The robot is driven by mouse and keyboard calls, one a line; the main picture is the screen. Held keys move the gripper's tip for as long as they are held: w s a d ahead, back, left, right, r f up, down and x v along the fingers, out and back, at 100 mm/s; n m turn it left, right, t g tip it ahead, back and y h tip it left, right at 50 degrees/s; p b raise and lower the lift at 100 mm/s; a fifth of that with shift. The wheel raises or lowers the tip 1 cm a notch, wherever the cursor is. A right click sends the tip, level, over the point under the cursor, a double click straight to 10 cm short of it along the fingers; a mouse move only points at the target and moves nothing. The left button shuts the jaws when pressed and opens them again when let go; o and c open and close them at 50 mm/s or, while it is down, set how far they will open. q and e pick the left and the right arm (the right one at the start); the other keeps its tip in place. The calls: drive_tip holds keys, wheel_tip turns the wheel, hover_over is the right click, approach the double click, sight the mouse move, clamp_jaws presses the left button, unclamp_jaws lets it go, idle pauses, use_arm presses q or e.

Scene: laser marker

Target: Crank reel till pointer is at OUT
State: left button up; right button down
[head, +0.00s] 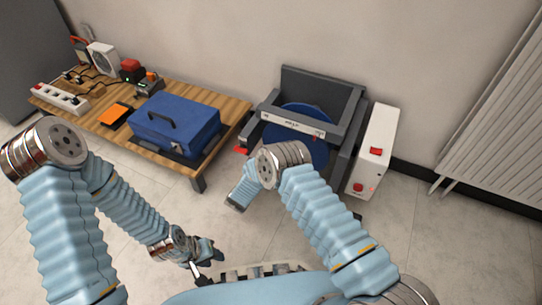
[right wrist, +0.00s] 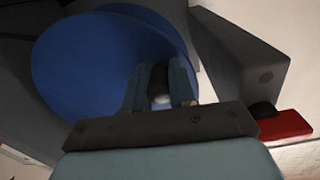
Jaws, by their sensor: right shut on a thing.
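The reel is a blue disc (head: 318,150) in a dark grey frame (head: 318,84), partly hidden by my right arm in the head view. A pale strip (head: 292,123) with small, unreadable lettering and a red mark near its right end crosses the frame's front. I cannot tell where the pointer reads. In the right wrist view the disc (right wrist: 85,65) fills the upper left. My right gripper (right wrist: 160,88) is shut on the dark crank knob (right wrist: 160,78) in front of it; the head view hides its fingers. My left gripper (head: 204,262) is low, apart from the reel, open and empty.
A wooden table (head: 226,110) at left holds a blue toolbox (head: 175,124), a power strip (head: 60,97) and small devices. A white box with red switches (head: 374,150) stands right of the reel, then a radiator (head: 500,110). Floor is clear at right.

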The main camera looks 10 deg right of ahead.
use_arm(q)
drive_tip(key=shift+w, duration=0.15)
use_arm(e)
drive_tip(key=shift+r, duration=0.15)
drive_tip(key=c, duration=0.9)
unclamp_jaws()
drive_tip(key=shift+c, duration=0.2)
